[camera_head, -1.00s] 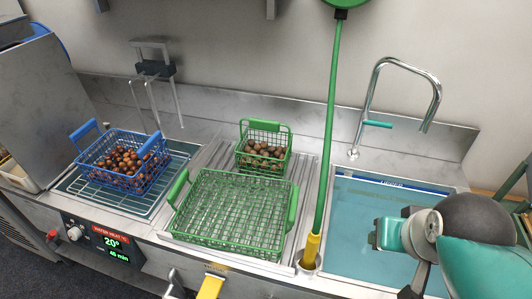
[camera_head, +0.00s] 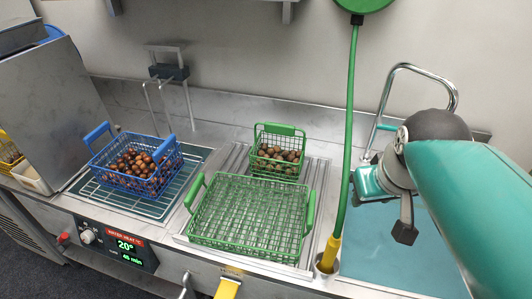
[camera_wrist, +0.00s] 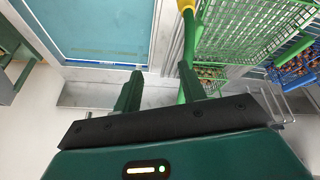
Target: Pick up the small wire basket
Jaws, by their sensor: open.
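The small green wire basket (camera_head: 277,157) stands upright on the ribbed metal drainboard, behind the large green basket. It holds several brown chestnuts and has a green handle (camera_head: 281,129) along its top back rim. In the wrist view the small basket (camera_wrist: 212,72) shows partly, beyond the fingers and to their right. My gripper (camera_wrist: 160,90) is open, with nothing between its two green fingers. In the head view my arm reaches over the sink, to the right of the small basket and apart from it. The fingertips are hard to make out there.
An empty large green basket (camera_head: 252,240) lies in front. A blue basket (camera_head: 120,183) of chestnuts stands on a rack at left. A curved tap (camera_head: 452,90) stands behind the sink (camera_head: 385,262).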

